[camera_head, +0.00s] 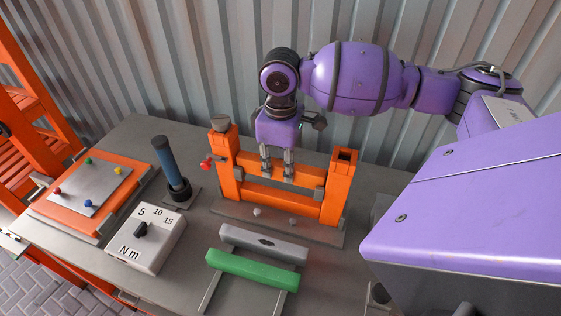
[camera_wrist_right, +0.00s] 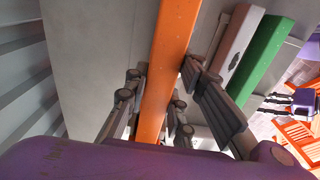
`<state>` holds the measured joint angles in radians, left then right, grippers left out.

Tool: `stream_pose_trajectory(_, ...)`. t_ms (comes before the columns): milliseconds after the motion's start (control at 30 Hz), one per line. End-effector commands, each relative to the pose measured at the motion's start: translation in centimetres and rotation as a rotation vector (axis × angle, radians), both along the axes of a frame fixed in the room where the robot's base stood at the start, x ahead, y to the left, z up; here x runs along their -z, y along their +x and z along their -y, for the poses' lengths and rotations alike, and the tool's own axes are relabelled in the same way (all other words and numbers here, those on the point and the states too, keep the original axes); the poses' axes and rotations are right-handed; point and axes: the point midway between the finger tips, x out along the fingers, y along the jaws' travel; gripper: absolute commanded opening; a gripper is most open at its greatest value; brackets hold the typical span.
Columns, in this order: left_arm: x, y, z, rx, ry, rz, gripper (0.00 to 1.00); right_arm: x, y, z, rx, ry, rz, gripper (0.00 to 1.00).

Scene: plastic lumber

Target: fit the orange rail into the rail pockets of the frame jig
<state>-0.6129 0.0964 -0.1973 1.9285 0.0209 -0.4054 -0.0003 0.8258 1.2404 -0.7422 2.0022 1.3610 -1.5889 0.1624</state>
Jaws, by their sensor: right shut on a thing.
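The frame jig has an orange left post (camera_head: 229,170) and right post (camera_head: 338,190) on a grey base (camera_head: 275,226). In the right wrist view the rail (camera_wrist_right: 168,60) runs between the fingers (camera_wrist_right: 160,110). The rail's ends are close to the posts; I cannot tell whether they sit fully in the pockets. A small purple-and-black gripper, apparently my left (camera_wrist_right: 278,104), shows at the right edge.
A grey bar (camera_head: 263,245) and a green bar (camera_head: 251,271) lie on a rack in front of the jig. A torque dial box (camera_head: 146,237), a blue-handled tool (camera_head: 171,165) and an orange board with coloured knobs (camera_head: 88,190) stand left. A corrugated wall is behind.

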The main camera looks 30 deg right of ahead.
Motion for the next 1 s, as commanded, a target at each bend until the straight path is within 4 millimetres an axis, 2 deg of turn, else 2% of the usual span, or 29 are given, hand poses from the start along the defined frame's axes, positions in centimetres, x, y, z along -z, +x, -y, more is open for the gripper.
stream_pose_trajectory(233, 0.1, -0.1, 0.0, -0.001, -0.001, -0.002, 0.42, 0.6, 0.0, 0.0, 0.000, -0.001, 0.001, 0.00)
stream_pose_trajectory(267, 0.1, -0.1, 0.0, -0.001, -0.001, -0.002, 0.42, 0.5, 0.0, 0.0, 0.000, 0.000, 0.001, 0.27)
stream_pose_trajectory(400, 0.1, 0.0, 0.1, -0.002, -0.002, -0.001, 0.42, 0.5, 0.0, 0.0, 0.000, 0.000, 0.001, 0.45)
stream_pose_trajectory(767, 0.0, 0.0, 0.3, -0.002, -0.005, 0.000, 0.42, 0.2, 0.0, 0.0, 0.000, -0.001, 0.001, 0.45)
stream_pose_trajectory(867, 0.0, 0.0, 0.2, -0.002, -0.004, 0.000, 0.42, -1.0, 0.1, 0.0, 0.001, 0.000, 0.003, 0.45)
stream_pose_trajectory(1000, 0.0, 0.0, 0.2, -0.001, -0.003, -0.001, 0.42, -3.8, 0.1, 0.1, 0.000, -0.002, 0.006, 0.45)
